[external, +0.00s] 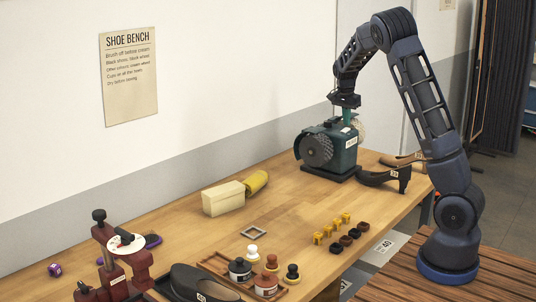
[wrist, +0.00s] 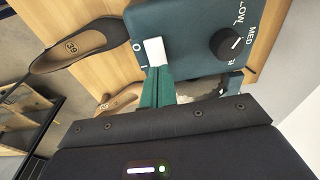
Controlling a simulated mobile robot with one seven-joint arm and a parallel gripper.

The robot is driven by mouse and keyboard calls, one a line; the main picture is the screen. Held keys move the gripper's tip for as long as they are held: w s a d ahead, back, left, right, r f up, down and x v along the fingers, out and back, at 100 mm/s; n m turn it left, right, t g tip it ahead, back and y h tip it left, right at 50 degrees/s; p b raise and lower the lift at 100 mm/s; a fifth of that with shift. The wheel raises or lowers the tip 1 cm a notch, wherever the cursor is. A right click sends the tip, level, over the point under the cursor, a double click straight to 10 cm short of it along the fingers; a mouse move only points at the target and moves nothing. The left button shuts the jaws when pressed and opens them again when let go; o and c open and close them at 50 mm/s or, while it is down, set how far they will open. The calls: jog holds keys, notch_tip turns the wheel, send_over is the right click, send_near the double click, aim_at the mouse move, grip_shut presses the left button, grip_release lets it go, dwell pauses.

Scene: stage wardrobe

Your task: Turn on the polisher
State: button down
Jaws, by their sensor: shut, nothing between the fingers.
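The polisher (external: 344,140) is a dark green machine with a round brush wheel on each side, standing at the far end of the bench. Its panel (wrist: 190,30) shows in the wrist view with a white switch (wrist: 154,52), marked O and another mark beside it, and a black knob (wrist: 228,43) marked LOW and MED, with a third mark partly seen. The knob's pointer is near MED. My gripper (wrist: 155,72) has green fingers, shut and empty, with tips right at the switch's lower edge; I cannot tell whether they touch. In the external view my gripper (external: 346,115) is just above the polisher.
A black heeled shoe (external: 385,178) and a tan shoe (external: 405,160) lie right of the polisher. A cream block (external: 223,198), a yellow roll (external: 256,182), small yellow and dark blocks and polish jars stand nearer on the bench (external: 300,200). The wall is close behind.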

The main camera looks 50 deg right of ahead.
jog(key=shift+d+f, duration=0.15)
jog(key=shift+f, duration=0.55)
